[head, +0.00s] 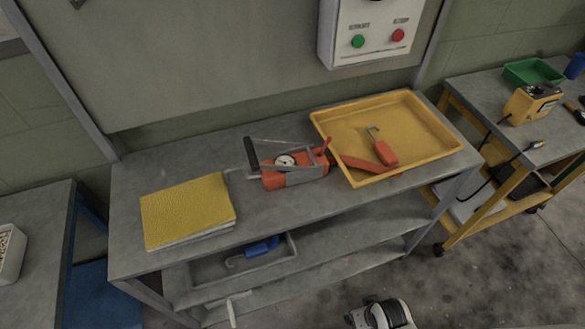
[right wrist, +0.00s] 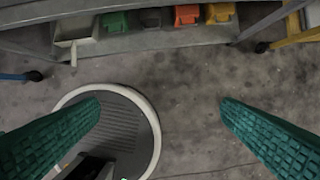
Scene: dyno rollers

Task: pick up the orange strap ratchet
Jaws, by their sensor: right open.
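An orange ratchet piece (head: 385,153) with a metal hook and a flat orange-red strap end lies in the yellow tray (head: 440,152) on the bench. A larger orange-red device (head: 300,176) with a round dial and a black handle sits left of the tray on the bench top. In the right wrist view an orange item (right wrist: 187,15) sits on a low shelf among other coloured items; I cannot tell what it is. My right gripper (right wrist: 160,115) is open and empty, its teal fingers wide apart above the floor. My left gripper is not in view.
A yellow pad (head: 188,210) lies at the bench's left. A grey bin (head: 208,275) with a blue item is on the shelf below. A control box (head: 372,30) hangs behind. A yellow-framed table (head: 545,150) stands at right. Grey bench top is clear in front of the dial device.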

